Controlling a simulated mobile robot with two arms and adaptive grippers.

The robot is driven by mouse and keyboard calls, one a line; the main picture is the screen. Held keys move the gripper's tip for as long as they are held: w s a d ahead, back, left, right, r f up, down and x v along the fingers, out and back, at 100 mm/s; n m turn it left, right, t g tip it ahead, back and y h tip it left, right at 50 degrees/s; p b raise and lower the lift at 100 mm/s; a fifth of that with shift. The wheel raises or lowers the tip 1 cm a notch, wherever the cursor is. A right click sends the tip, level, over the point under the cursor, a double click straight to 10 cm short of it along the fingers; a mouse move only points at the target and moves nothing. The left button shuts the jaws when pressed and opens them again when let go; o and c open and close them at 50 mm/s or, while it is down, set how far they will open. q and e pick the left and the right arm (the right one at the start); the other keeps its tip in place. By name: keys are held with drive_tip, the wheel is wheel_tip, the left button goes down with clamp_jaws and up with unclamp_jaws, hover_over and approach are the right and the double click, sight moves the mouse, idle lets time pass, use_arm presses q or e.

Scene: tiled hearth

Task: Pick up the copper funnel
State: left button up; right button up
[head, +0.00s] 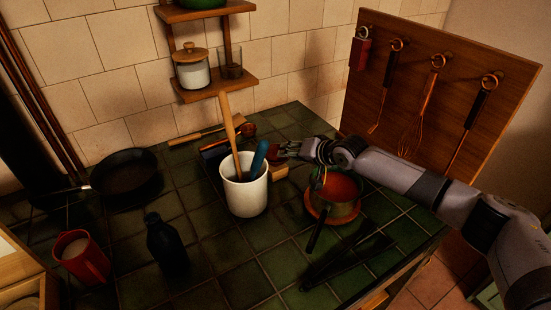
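A small copper-coloured piece (248,129) lies on the green tiles behind the white crock; it may be the copper funnel, but it is partly hidden and too small to be sure. My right gripper (284,151) reaches in from the right, just right of the crock's blue-handled tool and in front of the copper piece. Its fingers are small and dark here, so I cannot tell whether they are open or shut. My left gripper is not in view.
The white crock (244,196) holds a wooden spoon and a blue-handled tool close to my gripper. A pot of red sauce (338,188) sits below my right arm. A dark bottle (167,244), red mug (83,258) and black pan (124,173) stand left. Tiles (222,272) in front are clear.

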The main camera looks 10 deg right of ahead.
drive_tip(key=shift+c, duration=0.2)
clamp_jaws()
idle(0.3)
